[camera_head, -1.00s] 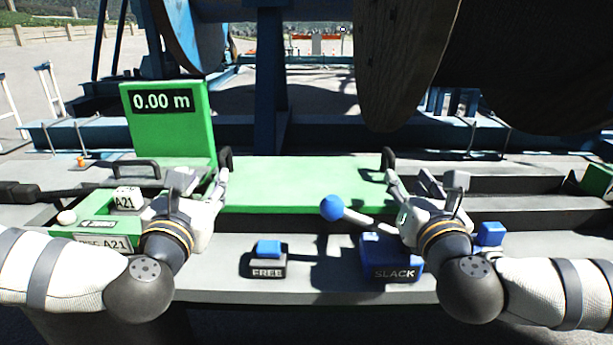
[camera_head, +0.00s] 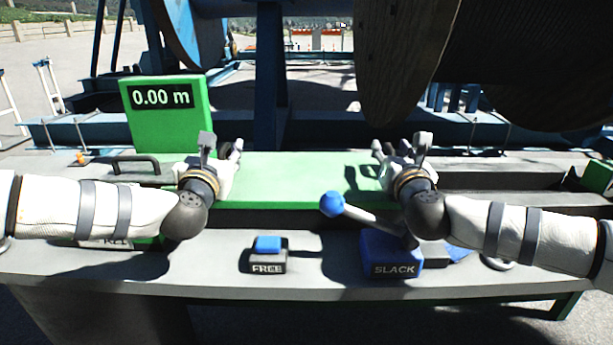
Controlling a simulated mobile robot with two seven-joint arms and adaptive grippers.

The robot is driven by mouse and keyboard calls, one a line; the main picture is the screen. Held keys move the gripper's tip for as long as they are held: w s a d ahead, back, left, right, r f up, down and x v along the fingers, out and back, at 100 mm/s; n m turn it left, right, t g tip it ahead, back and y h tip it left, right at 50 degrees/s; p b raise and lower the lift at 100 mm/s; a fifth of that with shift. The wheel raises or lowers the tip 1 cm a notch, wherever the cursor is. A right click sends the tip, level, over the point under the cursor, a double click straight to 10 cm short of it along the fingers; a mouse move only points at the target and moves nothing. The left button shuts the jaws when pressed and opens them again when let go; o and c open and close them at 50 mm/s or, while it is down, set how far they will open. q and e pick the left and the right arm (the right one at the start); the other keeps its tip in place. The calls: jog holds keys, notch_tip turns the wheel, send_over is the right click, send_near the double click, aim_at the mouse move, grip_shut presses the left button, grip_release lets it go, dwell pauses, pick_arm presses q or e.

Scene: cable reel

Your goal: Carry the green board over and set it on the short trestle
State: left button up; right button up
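The green board (camera_head: 300,180) lies flat across the middle of the bench in the head view. My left gripper (camera_head: 233,152) is over its left end and my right gripper (camera_head: 382,152) is over its right end. The black handles at the board's ends are hidden behind my grippers. Whether the fingers are closed on them cannot be told. White trestle-like stands (camera_head: 48,88) are on the ground at the far left; I cannot tell whether one is the short trestle.
A green panel reading 0.00 m (camera_head: 165,112) stands behind my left arm. A FREE button (camera_head: 268,254) and a SLACK box (camera_head: 391,258) with a blue-knobbed lever (camera_head: 333,204) sit in front of the board. A large wooden reel (camera_head: 410,60) hangs over the back right.

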pick_arm(q)
grip_shut()
pick_arm(e)
grip_shut()
jog(key=shift+d, duration=0.1)
pick_arm(q)
jog(key=shift+r, duration=0.1)
pick_arm(e)
jog(key=shift+r, duration=0.1)
